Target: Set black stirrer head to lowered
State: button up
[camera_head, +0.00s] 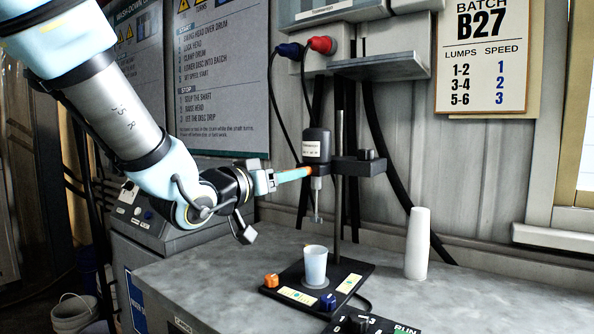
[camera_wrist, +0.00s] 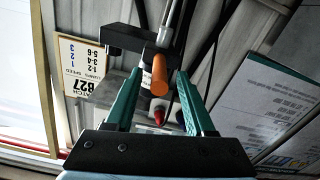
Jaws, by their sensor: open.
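The black stirrer head (camera_head: 317,146) is up on the vertical metal rod (camera_head: 339,190), held by a black clamp arm (camera_head: 352,165). Its thin shaft (camera_head: 318,198) ends in the air above a pale cup (camera_head: 315,268) on the black base. An orange handle (camera_wrist: 159,76) points toward the wrist camera. My gripper (camera_head: 306,172) is beside the left of the head. In the wrist view its teal fingers (camera_wrist: 158,82) are apart, one on each side of the orange handle, with gaps visible. Whether the fingertips overlap the handle in depth is hard to tell.
The black base (camera_head: 345,287) carries an orange knob (camera_head: 271,281) and a blue knob (camera_head: 327,302). A white cup stack (camera_head: 418,243) stands to the right on the grey bench (camera_head: 480,300). Cables hang behind the stand, below a wall shelf (camera_head: 380,66).

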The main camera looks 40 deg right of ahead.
jog(key=p+x, duration=0.1)
jog(key=x, duration=0.4)
grip_shut()
dwell(0.4)
dwell(1.0)
